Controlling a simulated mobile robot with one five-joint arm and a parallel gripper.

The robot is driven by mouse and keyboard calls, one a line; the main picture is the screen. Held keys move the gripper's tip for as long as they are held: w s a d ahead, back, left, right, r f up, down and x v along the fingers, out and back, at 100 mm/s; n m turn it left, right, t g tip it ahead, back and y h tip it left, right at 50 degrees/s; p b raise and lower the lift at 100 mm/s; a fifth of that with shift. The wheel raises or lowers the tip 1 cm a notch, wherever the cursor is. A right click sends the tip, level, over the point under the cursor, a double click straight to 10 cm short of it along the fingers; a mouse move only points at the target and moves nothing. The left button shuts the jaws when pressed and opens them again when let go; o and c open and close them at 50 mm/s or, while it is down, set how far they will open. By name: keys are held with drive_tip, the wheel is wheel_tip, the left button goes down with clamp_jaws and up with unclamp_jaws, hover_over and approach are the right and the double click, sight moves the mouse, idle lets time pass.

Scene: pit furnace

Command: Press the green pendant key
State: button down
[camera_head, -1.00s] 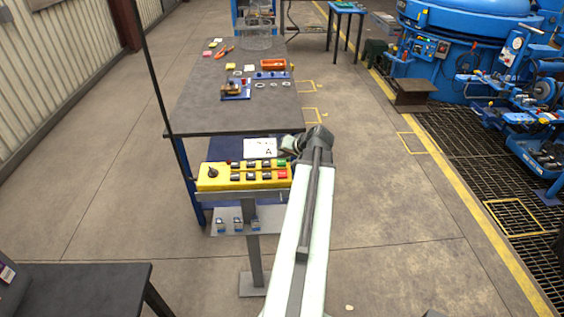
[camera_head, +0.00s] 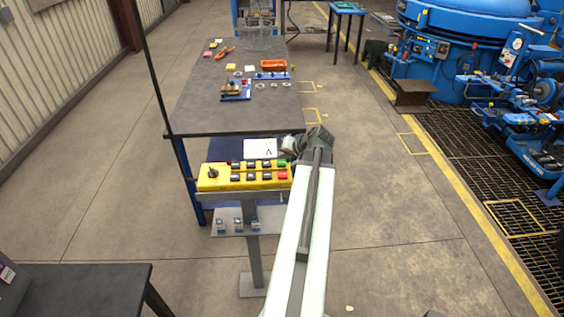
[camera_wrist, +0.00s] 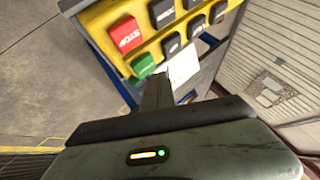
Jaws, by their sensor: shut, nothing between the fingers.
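The yellow pendant (camera_head: 205,184) stands on a grey post and carries two rows of keys. Its green key (camera_head: 282,163) is at the right end of the far row, beside the red key (camera_head: 283,175). In the wrist view the green key (camera_wrist: 143,66) lies below the red STOP key (camera_wrist: 125,35). My gripper (camera_wrist: 159,80) is shut and empty, with its tips just right of the green key in that view. I cannot tell whether they touch the pendant. In the head view my gripper (camera_head: 290,144) is just beyond the pendant's right end, partly hidden by my wrist.
A dark worktable (camera_head: 200,112) with small parts stands behind the pendant. A small shelf (camera_head: 228,222) with several blue items hangs below the pendant.

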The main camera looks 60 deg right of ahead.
sight(283, 164)
drive_tip(key=shift+f, duration=0.15)
idle(0.4)
drive_tip(key=shift+f+b, duration=0.25)
drive_tip(key=shift+b, duration=0.15)
drive_tip(key=shift+f+b, duration=0.45)
drive_tip(key=shift+b, duration=0.05)
idle(0.5)
drive_tip(key=shift+r+p, duration=0.85)
drive_tip(key=shift+p, duration=0.05)
wheel_tip(283, 164, up, 5)
drive_tip(key=p, duration=0.5)
drive_tip(key=shift+r, duration=0.1)
